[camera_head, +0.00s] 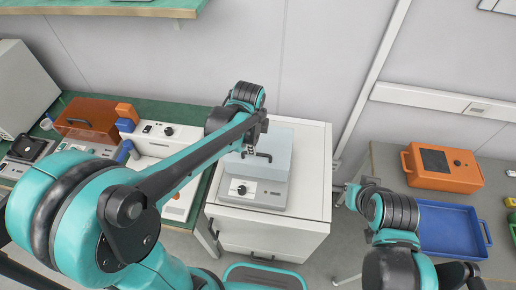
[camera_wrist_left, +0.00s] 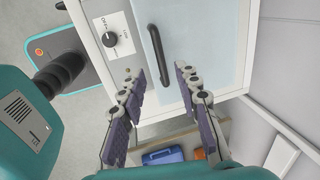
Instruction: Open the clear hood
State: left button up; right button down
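The clear hood (camera_head: 276,150) is a pale, see-through cover on a grey device with a knob (camera_head: 240,189), on a white cabinet. It looks closed. In the left wrist view the hood (camera_wrist_left: 205,45) is a pale panel with a dark bar handle (camera_wrist_left: 158,55). My left gripper (camera_head: 254,143) is over the hood, near its handle, and partly hidden by my arm. In the left wrist view the left gripper (camera_wrist_left: 160,88) is open, its two fingers apart and nothing between them; the handle lies just ahead of the gap. My right gripper (camera_head: 351,193) is right of the cabinet; its fingers are too small to read.
Left of the cabinet, a green-topped bench holds a white device (camera_head: 155,140) and an orange box (camera_head: 88,118). On the right, a grey table holds an orange case (camera_head: 440,168) and a blue tray (camera_head: 448,228). A wall stands behind the cabinet.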

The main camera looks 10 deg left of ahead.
pick_arm(q)
jog(key=f, duration=0.3)
jog(key=w+f+b, duration=0.1)
jog(key=f, duration=0.2)
jog(key=shift+w+a+f, duration=0.1)
grip_shut()
